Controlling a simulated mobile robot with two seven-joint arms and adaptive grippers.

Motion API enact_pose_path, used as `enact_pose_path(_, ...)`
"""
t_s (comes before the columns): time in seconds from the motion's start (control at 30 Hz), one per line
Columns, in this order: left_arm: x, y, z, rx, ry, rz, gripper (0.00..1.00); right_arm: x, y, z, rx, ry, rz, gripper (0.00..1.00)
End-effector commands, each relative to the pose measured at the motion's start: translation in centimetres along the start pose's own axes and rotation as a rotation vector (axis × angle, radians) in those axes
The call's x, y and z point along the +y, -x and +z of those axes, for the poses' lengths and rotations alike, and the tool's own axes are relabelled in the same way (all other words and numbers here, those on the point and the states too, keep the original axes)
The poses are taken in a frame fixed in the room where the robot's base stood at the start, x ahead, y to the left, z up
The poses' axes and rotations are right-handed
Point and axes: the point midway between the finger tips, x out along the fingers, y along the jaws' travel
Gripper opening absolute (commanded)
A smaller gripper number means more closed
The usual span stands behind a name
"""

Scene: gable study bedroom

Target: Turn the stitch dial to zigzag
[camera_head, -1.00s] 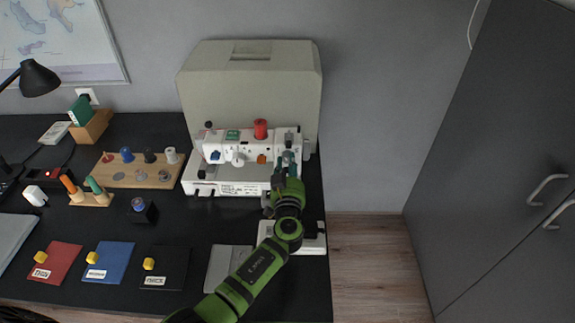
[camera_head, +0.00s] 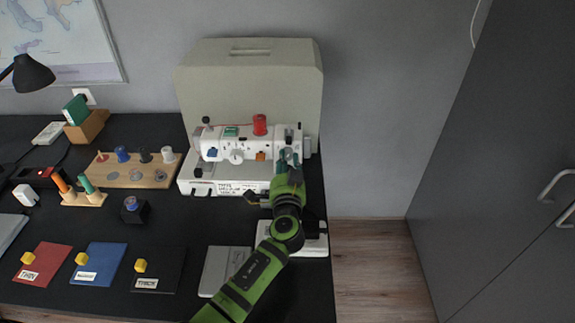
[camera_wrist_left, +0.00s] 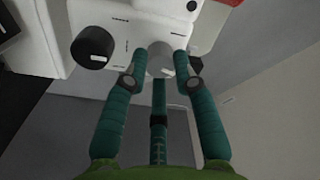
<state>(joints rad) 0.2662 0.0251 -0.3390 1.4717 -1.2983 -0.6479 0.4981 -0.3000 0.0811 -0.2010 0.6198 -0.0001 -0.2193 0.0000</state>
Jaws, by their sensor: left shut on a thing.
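The white sewing machine (camera_head: 217,137) stands on the black desk in front of its beige cover. My left gripper (camera_head: 288,155) is at the right end of the machine's front. In the left wrist view its teal fingers (camera_wrist_left: 161,65) are shut on a pale grey dial (camera_wrist_left: 160,62) on the white face, one finger on each side. Small dark marks stand around this dial. The fingers hide its sides, and I cannot read its setting. A black knob (camera_wrist_left: 93,48) with a white mark sits to its left. My right gripper is not in view.
A beige cover (camera_head: 245,85) stands behind the machine. A red spool (camera_head: 260,125) is on top. A wooden spool board (camera_head: 138,172) and red, blue and black cloth pieces lie to the left. A grey wardrobe (camera_head: 500,150) stands at the right.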

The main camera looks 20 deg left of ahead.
Motion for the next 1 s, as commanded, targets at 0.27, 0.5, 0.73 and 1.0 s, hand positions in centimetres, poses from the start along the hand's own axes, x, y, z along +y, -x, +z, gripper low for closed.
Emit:
enact_pose_path(0.27,-0.28,-0.12,-0.29,0.011,-0.172,-0.007,0.00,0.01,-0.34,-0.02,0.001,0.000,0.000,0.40)
enact_pose_path(0.5,-0.29,-0.12,-0.34,0.013,-0.248,-0.007,0.00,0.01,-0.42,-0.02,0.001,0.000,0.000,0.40)
enact_pose_path(0.73,-0.30,-0.12,-0.37,0.014,-0.270,-0.007,0.00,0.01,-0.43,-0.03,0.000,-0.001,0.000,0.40)
enact_pose_path(1.0,-0.30,-0.12,-0.40,0.015,-0.270,-0.007,0.00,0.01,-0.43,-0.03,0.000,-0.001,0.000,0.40)
